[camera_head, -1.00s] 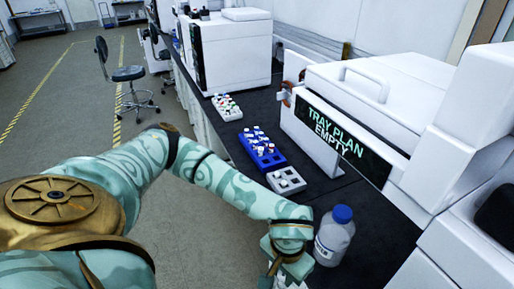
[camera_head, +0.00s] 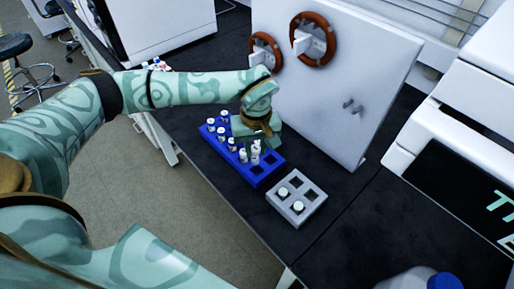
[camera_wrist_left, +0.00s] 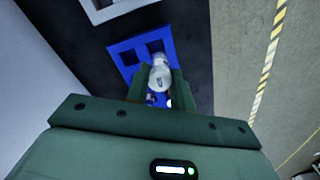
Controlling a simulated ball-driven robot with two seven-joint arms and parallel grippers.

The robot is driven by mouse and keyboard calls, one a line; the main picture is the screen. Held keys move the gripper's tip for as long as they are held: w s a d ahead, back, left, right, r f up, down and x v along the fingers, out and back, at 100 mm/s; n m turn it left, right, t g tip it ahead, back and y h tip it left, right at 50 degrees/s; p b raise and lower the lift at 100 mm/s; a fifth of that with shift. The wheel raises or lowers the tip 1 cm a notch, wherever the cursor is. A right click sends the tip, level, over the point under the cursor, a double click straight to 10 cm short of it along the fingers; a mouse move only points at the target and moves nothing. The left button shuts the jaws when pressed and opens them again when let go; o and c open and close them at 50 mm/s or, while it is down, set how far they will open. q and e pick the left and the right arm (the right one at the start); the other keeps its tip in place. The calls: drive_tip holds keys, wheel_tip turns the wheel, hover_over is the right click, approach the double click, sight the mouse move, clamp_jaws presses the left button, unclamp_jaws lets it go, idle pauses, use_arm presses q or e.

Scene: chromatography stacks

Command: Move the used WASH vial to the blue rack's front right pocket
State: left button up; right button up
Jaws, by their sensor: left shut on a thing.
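The blue rack (camera_head: 262,175) stands on the dark bench and holds several white-capped vials, mostly in its far part. My left gripper (camera_head: 257,148) is over the rack, pointing down. It is shut on a white-capped vial, which shows between the fingers in the left wrist view (camera_wrist_left: 160,74). I cannot read its label, nor tell whether it is clear of its pocket. The blue rack in the wrist view (camera_wrist_left: 127,53) shows empty pockets beside the vial at its end near the grey rack. My right gripper is out of view.
A grey rack (camera_head: 312,208) with two white-capped vials and empty pockets stands close to the blue rack's near end. A tall white panel (camera_head: 335,85) with brown rings rises behind. A blue-capped bottle (camera_head: 445,281) is at the lower right. Bench right of the grey rack is clear.

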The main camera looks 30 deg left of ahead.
use_arm(q)
drive_tip(key=shift+w+a+f+n, duration=0.1)
drive_tip(key=shift+w+f+n, duration=0.2)
drive_tip(key=shift+w+n, duration=0.15)
drive_tip(key=shift+r, duration=0.1)
drive_tip(key=shift+s+f+b, duration=0.1)
drive_tip(key=shift+f+b, duration=0.1)
drive_tip(key=shift+b, duration=0.2)
drive_tip(key=shift+f+b, duration=0.3)
drive_tip(key=shift+f, duration=0.05)
drive_tip(key=shift+f+b, duration=0.7)
drive_tip(key=shift+f, duration=0.2)
drive_tip(key=shift+f+b, duration=0.35)
drive_tip(key=shift+f, duration=0.05)
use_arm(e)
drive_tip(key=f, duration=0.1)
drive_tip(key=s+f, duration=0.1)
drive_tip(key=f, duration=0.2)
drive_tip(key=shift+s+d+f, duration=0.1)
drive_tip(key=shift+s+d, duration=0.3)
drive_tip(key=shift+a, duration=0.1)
